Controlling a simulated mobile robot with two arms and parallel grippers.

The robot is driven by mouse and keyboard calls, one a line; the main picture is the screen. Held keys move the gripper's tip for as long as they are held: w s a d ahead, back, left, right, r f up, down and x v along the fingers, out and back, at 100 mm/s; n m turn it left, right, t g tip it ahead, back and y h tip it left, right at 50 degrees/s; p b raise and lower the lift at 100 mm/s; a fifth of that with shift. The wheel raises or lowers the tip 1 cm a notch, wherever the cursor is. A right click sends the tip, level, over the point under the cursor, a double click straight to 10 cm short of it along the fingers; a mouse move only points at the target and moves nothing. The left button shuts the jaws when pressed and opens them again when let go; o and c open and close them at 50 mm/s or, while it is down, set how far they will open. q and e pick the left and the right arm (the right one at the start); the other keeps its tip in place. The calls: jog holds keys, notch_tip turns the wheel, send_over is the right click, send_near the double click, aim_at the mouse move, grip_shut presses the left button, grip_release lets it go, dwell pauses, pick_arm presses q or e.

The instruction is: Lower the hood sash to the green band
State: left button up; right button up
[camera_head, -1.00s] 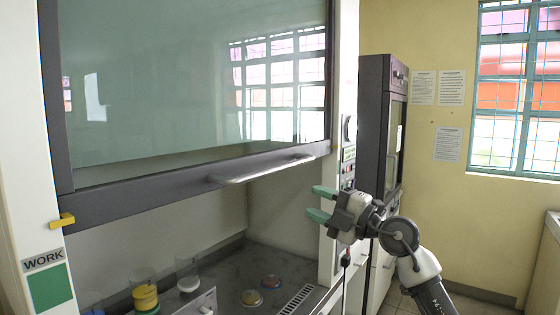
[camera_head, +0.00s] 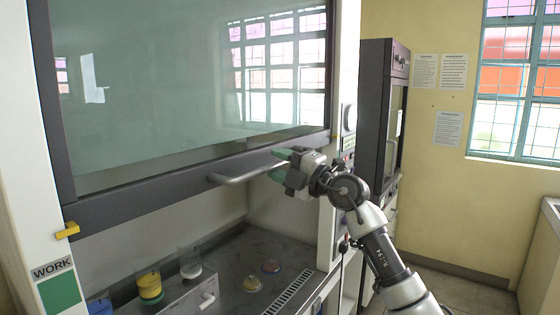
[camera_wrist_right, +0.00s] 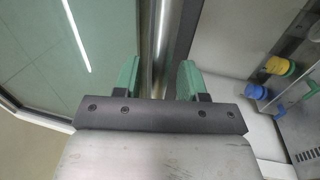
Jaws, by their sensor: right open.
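The hood sash (camera_head: 190,90) is a large glass pane in a dark frame, raised above the hood opening. A silver bar handle (camera_head: 240,177) runs along its lower rail. A yellow pointer (camera_head: 67,230) sits at the sash's lower left corner, above the WORK label (camera_head: 52,268) and the green band (camera_head: 60,292) on the left post. My right gripper (camera_head: 279,163) is open at the right end of the handle. In the right wrist view the handle (camera_wrist_right: 160,45) passes between the green fingertips (camera_wrist_right: 158,78), with gaps visible on both sides. My left gripper is out of view.
Two small dishes lie on the worktop (camera_head: 235,255). A dark cabinet (camera_head: 380,120) stands behind on the right.

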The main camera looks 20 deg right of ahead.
grip_shut()
notch_tip(320, 180, down, 8)
jog(key=b, duration=0.1)
jog(key=shift+r+b, duration=0.2)
jog(key=shift+b, duration=0.1)
grip_release()
dwell(0.3)
jog(key=b+v, duration=0.3)
jog(key=v, duration=0.8)
